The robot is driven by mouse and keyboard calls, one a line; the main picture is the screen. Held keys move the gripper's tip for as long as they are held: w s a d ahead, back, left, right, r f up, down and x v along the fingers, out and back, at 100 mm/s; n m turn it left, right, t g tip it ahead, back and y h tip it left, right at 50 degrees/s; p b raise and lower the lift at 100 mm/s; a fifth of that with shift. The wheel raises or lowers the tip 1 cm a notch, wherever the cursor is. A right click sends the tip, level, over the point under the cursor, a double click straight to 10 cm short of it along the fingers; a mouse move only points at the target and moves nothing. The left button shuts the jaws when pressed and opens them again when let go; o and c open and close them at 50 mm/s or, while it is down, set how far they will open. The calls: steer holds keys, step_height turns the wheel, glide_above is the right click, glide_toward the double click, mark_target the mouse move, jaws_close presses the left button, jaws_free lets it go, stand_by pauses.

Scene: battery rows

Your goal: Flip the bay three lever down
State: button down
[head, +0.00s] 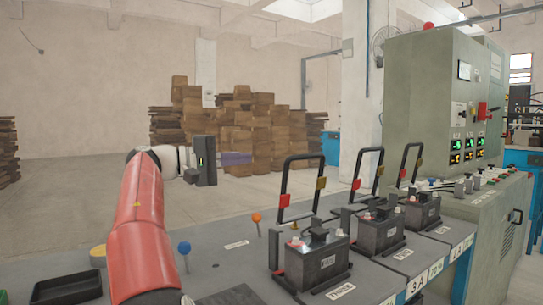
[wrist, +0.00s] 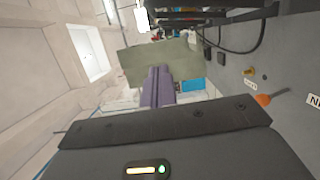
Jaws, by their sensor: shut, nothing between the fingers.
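Three black U-shaped levers stand upright behind the batteries in the head view: a near one (head: 303,157), a middle one (head: 369,149) and a far one (head: 411,145). Each has red and yellow marks on its sides. I cannot read for certain which bay is three. My gripper (head: 250,158) is left of the near lever, raised above the bench and apart from all levers. Its purple fingers point right and are shut and empty; they also show closed together in the wrist view (wrist: 158,85).
Black batteries (head: 318,262) sit in a row on the grey bench (head: 225,275). An orange-knobbed stick (head: 256,218) and a blue-knobbed stick (head: 184,248) rise from it. A black tray (head: 68,288) lies at left. A green control cabinet (head: 420,85) stands right. Air around my gripper looks clear.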

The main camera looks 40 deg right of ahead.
stand_by(0.3)
steer(key=s+d+b, duration=0.1)
steer(key=s+d, duration=0.6)
steer(key=d, duration=0.2)
steer(key=shift+s+b, duration=0.25)
steer(key=shift+b, duration=0.15)
steer(key=shift+s+r, duration=0.1)
